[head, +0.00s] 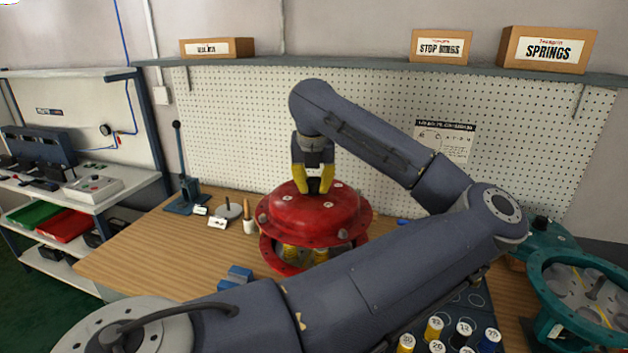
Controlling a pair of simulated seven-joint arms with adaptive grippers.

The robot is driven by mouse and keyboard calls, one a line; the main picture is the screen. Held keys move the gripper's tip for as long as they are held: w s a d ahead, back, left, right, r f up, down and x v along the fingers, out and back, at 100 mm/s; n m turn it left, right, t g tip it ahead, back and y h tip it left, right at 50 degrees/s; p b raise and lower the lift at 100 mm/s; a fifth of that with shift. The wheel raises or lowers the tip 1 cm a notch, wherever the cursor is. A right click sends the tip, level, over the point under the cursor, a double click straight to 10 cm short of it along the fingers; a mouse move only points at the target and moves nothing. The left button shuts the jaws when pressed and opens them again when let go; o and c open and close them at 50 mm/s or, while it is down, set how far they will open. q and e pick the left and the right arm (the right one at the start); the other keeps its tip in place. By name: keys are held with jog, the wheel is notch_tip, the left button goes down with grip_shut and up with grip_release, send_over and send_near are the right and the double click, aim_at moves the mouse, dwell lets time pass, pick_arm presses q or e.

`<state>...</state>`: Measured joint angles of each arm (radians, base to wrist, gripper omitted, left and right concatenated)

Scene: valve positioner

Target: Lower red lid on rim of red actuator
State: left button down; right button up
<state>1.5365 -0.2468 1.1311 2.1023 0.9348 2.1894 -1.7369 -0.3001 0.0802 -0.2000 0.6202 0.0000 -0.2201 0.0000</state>
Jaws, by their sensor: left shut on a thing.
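The red lid (298,212) is a domed disc with bolts around its edge, near the middle of the head view. My left gripper (315,190), with yellow fingers, points down over its top and is shut on the lid at its centre. The red actuator (268,253) is directly below, on the wooden bench. Yellow springs (290,252) show in the gap between lid and actuator rim, so the lid is apart from the rim on the near left side. My left forearm hides the front right of the actuator. My right gripper is out of view.
A blue block (236,276) lies on the wooden bench (165,250) front left. A lever tool (186,192) and small labelled parts stand behind. Numbered spring cans (433,328) and a teal ring-shaped housing (545,290) are at right. A pegboard (230,120) closes the back.

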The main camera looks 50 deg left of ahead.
pick_arm(q)
jog(key=shift+f, duration=2.85)
jog(key=shift+f, duration=1.65)
jog(key=c, duration=1.2)
grip_release()
jog(key=shift+f, duration=0.15)
jog(key=v, duration=1.2)
